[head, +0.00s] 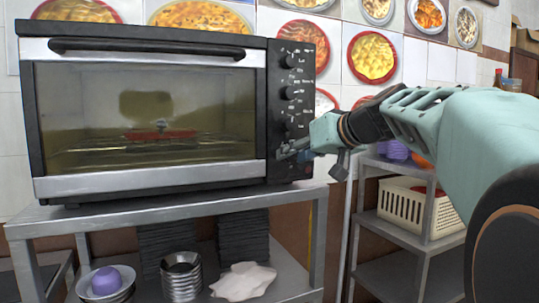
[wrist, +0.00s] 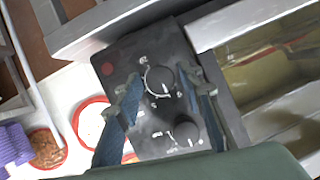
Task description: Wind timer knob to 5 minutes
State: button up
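The black toaster oven (head: 150,110) stands on a metal table with its door shut. Its control panel (head: 302,75) runs down the right side and carries several round black knobs. In the wrist view the lowest knob (wrist: 159,80), with a pale ring of marks, is beside a red indicator light (wrist: 107,69). Another knob (wrist: 186,131) shows closer to my palm. My gripper (head: 291,152) is at the lower panel and hides the lowest knob in the head view. In the wrist view its fingers (wrist: 166,88) are apart, one on each side of that knob. Contact is unclear, and the knob's setting is too small to read.
The metal table (head: 170,205) holds stacked bowls (head: 181,275), dark trays (head: 243,238) and a white cloth (head: 243,281) on its lower shelf. A shelf rack at right holds a cream basket (head: 408,205). The floor is barely seen. Food pictures cover the wall behind.

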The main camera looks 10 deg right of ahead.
jog(key=c, duration=0.8)
jog(key=m+y+b, duration=0.1)
jog(key=m+b, duration=0.1)
jog(key=shift+d+f+m+y, duration=0.1)
jog(key=shift+f+m+y, duration=0.05)
jog(key=shift+m+y, duration=0.2)
jog(key=shift+m+y+b, duration=0.95)
jog(key=shift+m+b, duration=0.2)
jog(key=shift+m, duration=0.4)
jog(key=o, duration=1.1)
jog(key=shift+o, duration=0.2)
